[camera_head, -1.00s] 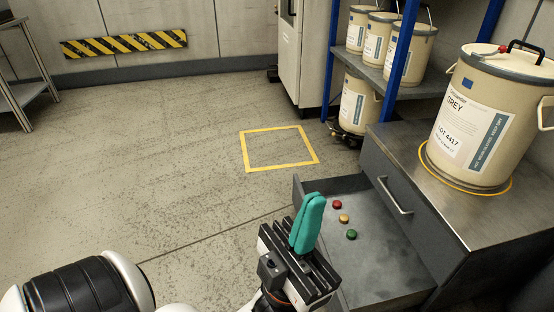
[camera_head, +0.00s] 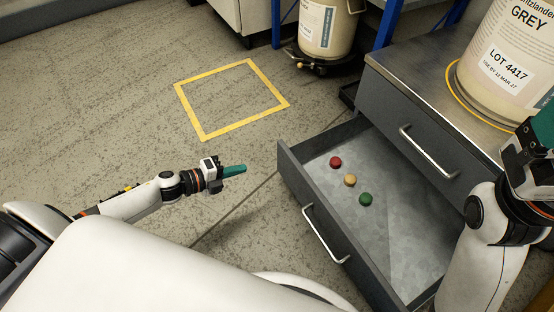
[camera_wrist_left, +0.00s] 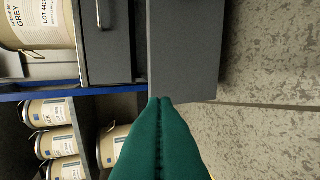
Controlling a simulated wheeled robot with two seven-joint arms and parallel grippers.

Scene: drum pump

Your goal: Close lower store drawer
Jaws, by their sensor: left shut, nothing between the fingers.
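The lower drawer (camera_head: 395,245) of the grey cabinet is pulled out, its inside showing. Its front has a silver handle (camera_head: 325,235). My left gripper (camera_head: 243,168) is shut and empty, left of the drawer in the head view, its teal fingers pointing right towards the drawer's far front corner. In the left wrist view its fingers (camera_wrist_left: 161,102) overlap the edge of the drawer (camera_wrist_left: 183,50); I cannot tell if they touch. My right gripper (camera_head: 543,128) is at the right edge of the head view, in front of the cabinet, its fingertips cut off.
Red (camera_head: 335,162), yellow (camera_head: 350,180) and green (camera_head: 366,199) round pieces lie in the drawer. The upper drawer (camera_head: 425,140) is shut. A large beige drum (camera_head: 505,65) stands on the cabinet top. Floor around the yellow square (camera_head: 203,132) is clear.

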